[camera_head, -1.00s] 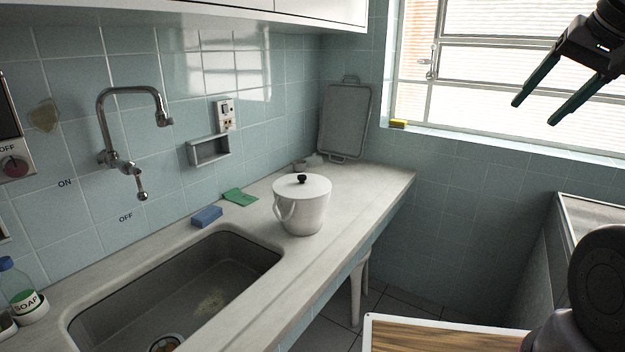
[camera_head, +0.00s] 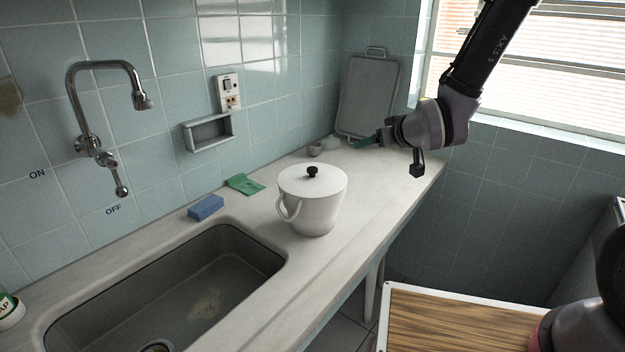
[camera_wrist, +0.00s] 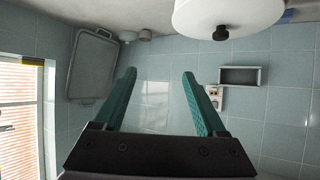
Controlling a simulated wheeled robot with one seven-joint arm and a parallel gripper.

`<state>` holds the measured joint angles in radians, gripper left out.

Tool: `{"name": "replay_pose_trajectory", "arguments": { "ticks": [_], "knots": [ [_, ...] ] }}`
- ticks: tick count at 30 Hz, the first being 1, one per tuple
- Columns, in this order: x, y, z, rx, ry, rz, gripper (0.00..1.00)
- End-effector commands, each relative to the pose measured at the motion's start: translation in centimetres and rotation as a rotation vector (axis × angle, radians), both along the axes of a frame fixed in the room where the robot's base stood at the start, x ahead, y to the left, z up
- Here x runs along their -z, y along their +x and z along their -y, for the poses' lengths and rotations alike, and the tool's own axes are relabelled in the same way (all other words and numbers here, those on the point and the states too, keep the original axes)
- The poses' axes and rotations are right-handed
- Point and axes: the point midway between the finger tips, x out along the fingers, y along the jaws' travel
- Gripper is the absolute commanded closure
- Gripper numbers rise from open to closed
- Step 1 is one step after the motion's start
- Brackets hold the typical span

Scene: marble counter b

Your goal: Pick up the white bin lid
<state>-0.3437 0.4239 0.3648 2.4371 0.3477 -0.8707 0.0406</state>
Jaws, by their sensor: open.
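The white bin lid (camera_head: 296,181) sits on the white bin (camera_head: 318,214), which stands upright on the counter to the right of the sink. The lid is round with a black knob (camera_head: 312,171) at its centre. In the wrist view the lid (camera_wrist: 250,12) shows at the top, with its knob (camera_wrist: 221,33) towards me. My gripper (camera_head: 362,142) is to the right of the bin and farther back, apart from the lid. In the wrist view its two green fingers (camera_wrist: 158,75) are spread with nothing between them.
The sink (camera_head: 180,290) lies left of the bin. A blue sponge (camera_head: 206,207) and a green cloth (camera_head: 244,184) lie behind it. A small cup (camera_head: 314,149) and a leaning grey tray (camera_head: 368,95) are at the back. A wall tap (camera_head: 100,110) overhangs the sink.

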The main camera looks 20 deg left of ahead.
Motion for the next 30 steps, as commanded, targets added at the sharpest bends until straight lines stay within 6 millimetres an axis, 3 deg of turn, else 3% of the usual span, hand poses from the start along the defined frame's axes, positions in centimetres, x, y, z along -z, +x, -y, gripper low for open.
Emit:
{"name": "replay_pose_trajectory", "arguments": {
  "ticks": [1,4,11,30],
  "knots": [
    [2.0,-1.1,-2.0,-0.044,0.010,0.010,0.27],
    [4.2,-2.8,-4.8,-0.107,0.036,0.051,0.27],
    [6.5,-5.2,-7.9,-0.177,0.073,0.105,0.27],
    [9.1,-0.9,-13.7,-0.182,0.079,0.112,0.27]
  ]
}}
